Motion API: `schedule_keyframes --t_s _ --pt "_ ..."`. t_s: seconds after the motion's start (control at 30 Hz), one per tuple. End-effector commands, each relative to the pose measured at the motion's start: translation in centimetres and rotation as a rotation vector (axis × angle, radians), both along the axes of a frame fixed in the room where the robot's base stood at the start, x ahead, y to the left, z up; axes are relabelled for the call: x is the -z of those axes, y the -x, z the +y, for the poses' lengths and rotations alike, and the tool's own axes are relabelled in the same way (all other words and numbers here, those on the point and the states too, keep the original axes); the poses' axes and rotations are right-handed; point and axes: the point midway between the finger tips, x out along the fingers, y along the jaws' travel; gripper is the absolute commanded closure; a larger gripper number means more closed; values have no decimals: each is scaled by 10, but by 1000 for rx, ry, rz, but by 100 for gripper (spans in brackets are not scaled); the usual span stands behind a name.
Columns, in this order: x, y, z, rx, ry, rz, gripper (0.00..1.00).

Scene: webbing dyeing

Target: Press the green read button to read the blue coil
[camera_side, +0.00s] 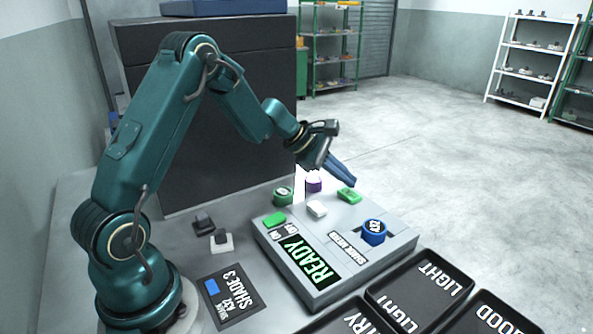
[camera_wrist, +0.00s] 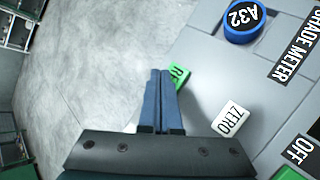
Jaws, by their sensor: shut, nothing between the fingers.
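The green read button (camera_side: 349,195) is on top of the grey shade meter (camera_side: 335,228), near its far edge. In the wrist view the button (camera_wrist: 178,76) is partly hidden by my fingers. The blue coil (camera_side: 374,232), labelled A32, sits on the meter's right part and shows at the top of the wrist view (camera_wrist: 243,20). My gripper (camera_side: 351,183) is shut and empty, its blue fingertips close above the read button. I cannot tell if they touch it. The meter's display (camera_side: 309,263) reads READY.
A white ZERO button (camera_side: 317,209) is beside the read button. A green coil (camera_side: 283,196) and a purple coil (camera_side: 314,186) stand at the meter's far left. A card (camera_side: 230,296) reads A32, SHADE 3. Black labelled trays (camera_side: 420,290) lie in front.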

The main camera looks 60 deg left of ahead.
Motion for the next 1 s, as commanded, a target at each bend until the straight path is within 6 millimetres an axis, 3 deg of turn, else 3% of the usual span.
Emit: schedule_keyframes --t_s 1.0 --pt "9 0 0 0 0 0 100"
